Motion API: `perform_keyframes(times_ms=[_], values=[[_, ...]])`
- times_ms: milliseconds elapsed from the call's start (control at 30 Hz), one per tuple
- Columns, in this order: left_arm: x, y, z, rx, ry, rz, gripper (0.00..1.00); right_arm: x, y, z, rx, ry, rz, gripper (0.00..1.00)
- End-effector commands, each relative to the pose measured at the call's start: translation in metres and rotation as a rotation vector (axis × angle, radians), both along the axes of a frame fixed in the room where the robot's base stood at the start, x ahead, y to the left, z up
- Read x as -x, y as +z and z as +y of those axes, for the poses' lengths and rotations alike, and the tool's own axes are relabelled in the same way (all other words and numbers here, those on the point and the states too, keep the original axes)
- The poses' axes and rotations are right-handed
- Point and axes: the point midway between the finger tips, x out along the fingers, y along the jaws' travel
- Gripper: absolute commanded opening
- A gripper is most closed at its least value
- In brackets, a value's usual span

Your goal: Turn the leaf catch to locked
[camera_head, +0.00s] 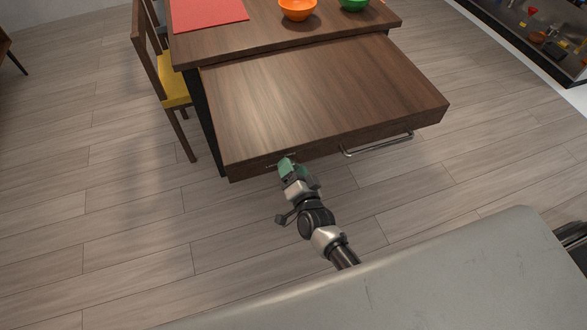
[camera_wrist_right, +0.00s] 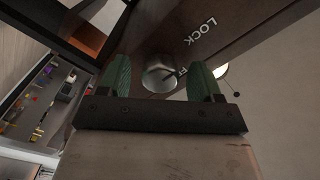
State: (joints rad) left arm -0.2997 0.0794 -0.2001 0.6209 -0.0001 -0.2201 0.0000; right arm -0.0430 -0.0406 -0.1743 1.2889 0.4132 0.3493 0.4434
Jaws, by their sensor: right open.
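The leaf catch (camera_wrist_right: 160,74) is a round metal knob on the leaf's wooden front edge, in the right wrist view. The word LOCK (camera_wrist_right: 201,31) is printed beside it, and another word starting with F is mostly hidden by a finger. A dark mark on the knob points toward that F word. My right gripper (camera_head: 288,165) is open at the front edge of the leaf (camera_head: 320,90), left of its handle. In the wrist view its green fingers (camera_wrist_right: 160,66) stand on either side of the knob; contact cannot be told. My left gripper is not in view.
A metal bar handle (camera_head: 378,144) juts from the leaf's front. The table behind holds a red mat (camera_head: 208,14), an orange bowl (camera_head: 298,8) and a green bowl (camera_head: 354,4). A chair with a yellow seat (camera_head: 173,88) stands at left. The floor around is clear.

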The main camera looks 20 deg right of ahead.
Motion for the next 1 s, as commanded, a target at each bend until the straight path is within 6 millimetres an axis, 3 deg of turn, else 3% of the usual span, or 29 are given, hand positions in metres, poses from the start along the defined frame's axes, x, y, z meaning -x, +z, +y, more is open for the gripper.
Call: perform_keyframes(times_ms=[233,500,700,1000], values=[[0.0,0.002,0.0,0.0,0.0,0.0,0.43,0.014,0.0,-0.001,0.0,-0.001,0.001,0.65],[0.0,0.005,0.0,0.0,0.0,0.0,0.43,0.068,0.0,-0.003,0.0,-0.001,0.002,0.65],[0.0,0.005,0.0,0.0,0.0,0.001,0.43,0.098,0.0,-0.004,0.0,0.0,0.001,0.65],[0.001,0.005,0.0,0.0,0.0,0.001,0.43,0.108,0.0,-0.004,0.0,0.001,-0.001,0.65]])
